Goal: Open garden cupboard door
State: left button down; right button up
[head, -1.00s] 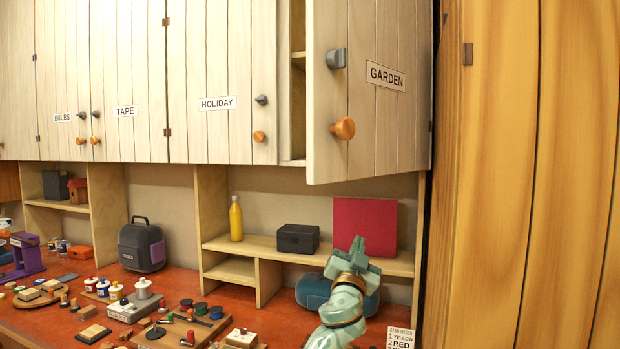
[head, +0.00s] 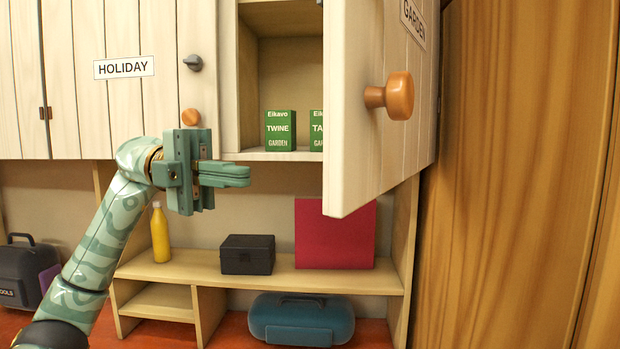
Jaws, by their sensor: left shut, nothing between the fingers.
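The garden cupboard door (head: 362,150) is pale planked wood with a round orange knob (head: 392,96) and a GARDEN label (head: 413,20), partly cut off at the top. It stands well open, swung out towards me on its right-hand hinge. Inside the garden cupboard (head: 283,73), green TWINE (head: 280,131) and partly hidden green (head: 316,130) boxes stand on the bottom board. My left gripper (head: 246,176) is shut and empty, pointing right, just below the cupboard's lower left corner and left of the door's free edge, apart from it. My right gripper is out of view.
The holiday cupboard door (head: 120,104) is closed on the left. Below, a shelf (head: 200,272) holds a yellow bottle (head: 159,233), a black box (head: 247,255) and a red panel (head: 335,234). A blue case (head: 301,319) sits under it. A wooden wall (head: 520,180) bounds the right.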

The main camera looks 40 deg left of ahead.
pick_arm(q)
jog(key=w+d+p, duration=0.1)
jog(key=d+p, duration=0.1)
jog(key=d, duration=1)
jog(key=shift+p, duration=0.35)
jog(key=shift+w, duration=0.1)
